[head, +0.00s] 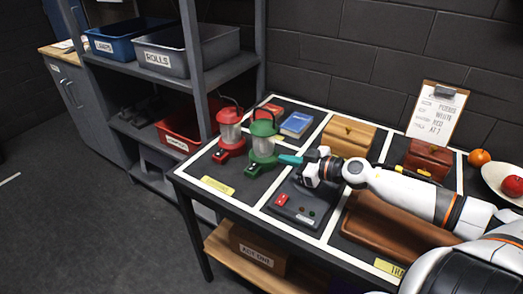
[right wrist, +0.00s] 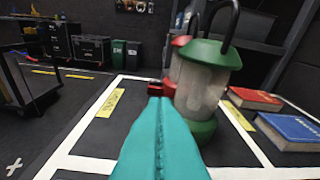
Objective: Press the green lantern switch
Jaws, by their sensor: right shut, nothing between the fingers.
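The green lantern (head: 262,146) stands upright on the table, with a small block at the front of its base (head: 252,165) that looks like its switch. A matching red lantern (head: 230,137) stands just left of it. My right gripper (head: 284,158) is shut and empty, its teal fingertips close to the right side of the green lantern's lower body. I cannot tell whether they touch. In the right wrist view the shut fingers (right wrist: 158,105) point past the left of the green lantern (right wrist: 210,85); its switch does not show there. The red lantern (right wrist: 176,65) is partly hidden behind it. My left gripper is not in view.
A dark box with red buttons (head: 298,205) lies below my right gripper. A blue book (head: 297,124), a wooden box (head: 348,135) and a brown tray (head: 376,232) share the table. Free table surface lies in front of the lanterns, around a yellow label (head: 217,186).

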